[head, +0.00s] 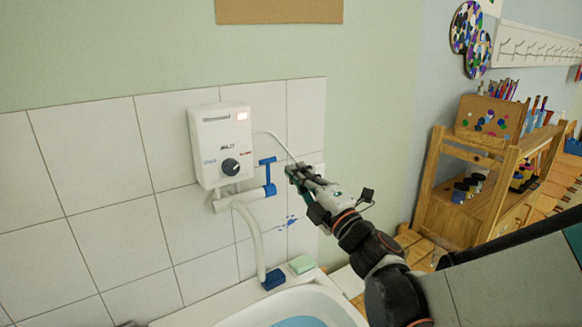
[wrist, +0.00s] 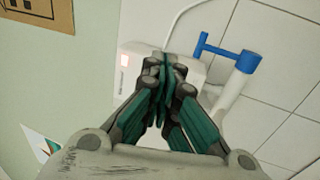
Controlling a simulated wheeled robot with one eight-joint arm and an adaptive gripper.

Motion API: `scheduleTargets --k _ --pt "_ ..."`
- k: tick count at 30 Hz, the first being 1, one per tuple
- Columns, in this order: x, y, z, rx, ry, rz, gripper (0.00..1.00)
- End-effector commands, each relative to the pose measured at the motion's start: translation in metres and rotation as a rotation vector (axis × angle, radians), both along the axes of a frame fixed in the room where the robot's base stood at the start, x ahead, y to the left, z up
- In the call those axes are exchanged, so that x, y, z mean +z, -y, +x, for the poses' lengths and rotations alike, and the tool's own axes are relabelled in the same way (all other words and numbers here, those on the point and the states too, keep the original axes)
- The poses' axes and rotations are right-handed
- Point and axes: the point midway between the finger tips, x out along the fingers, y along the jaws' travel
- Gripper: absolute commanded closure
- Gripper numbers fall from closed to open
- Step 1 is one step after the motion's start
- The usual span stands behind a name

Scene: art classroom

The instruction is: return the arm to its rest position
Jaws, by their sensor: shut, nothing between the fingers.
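My gripper (head: 292,170) is at the end of my arm, which reaches in from the lower right in the head view. It is in front of the tiled wall, to the right of a white water heater (head: 222,150) and its blue tap handle (head: 267,172). In the wrist view my gripper (wrist: 163,62) has its fingers together with nothing between them. The heater (wrist: 190,68) shows partly behind the fingers there, and the blue handle (wrist: 225,55) is to their right. I cannot tell from these views whether the fingers touch anything.
Below is a white basin (head: 340,310) with blue water, a green soap bar (head: 302,264) and a blue block (head: 273,279) on its ledge. A wooden shelf (head: 455,222) with paints and brushes stands at the right. A white cord (head: 280,140) runs from the heater.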

Motion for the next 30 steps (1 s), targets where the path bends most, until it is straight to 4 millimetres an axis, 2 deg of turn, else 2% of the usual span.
scheduleTargets --k 5,10,14,17,21,25,30 --pt "0.007 0.028 0.0 -0.077 -0.073 0.081 1.0" --pt "0.007 0.089 -0.005 -0.258 -0.265 0.287 1.0" --pt "-0.009 0.136 -0.022 -0.4 -0.437 0.468 1.0" --pt "-0.029 0.164 -0.044 -0.502 -0.575 0.607 1.0" --pt "-0.066 0.193 -0.086 -0.635 -0.776 0.796 1.0" --pt "-0.105 0.205 -0.136 -0.749 -0.97 0.962 1.0" --pt "-0.15 0.202 -0.203 -0.871 -1.209 1.14 1.0"
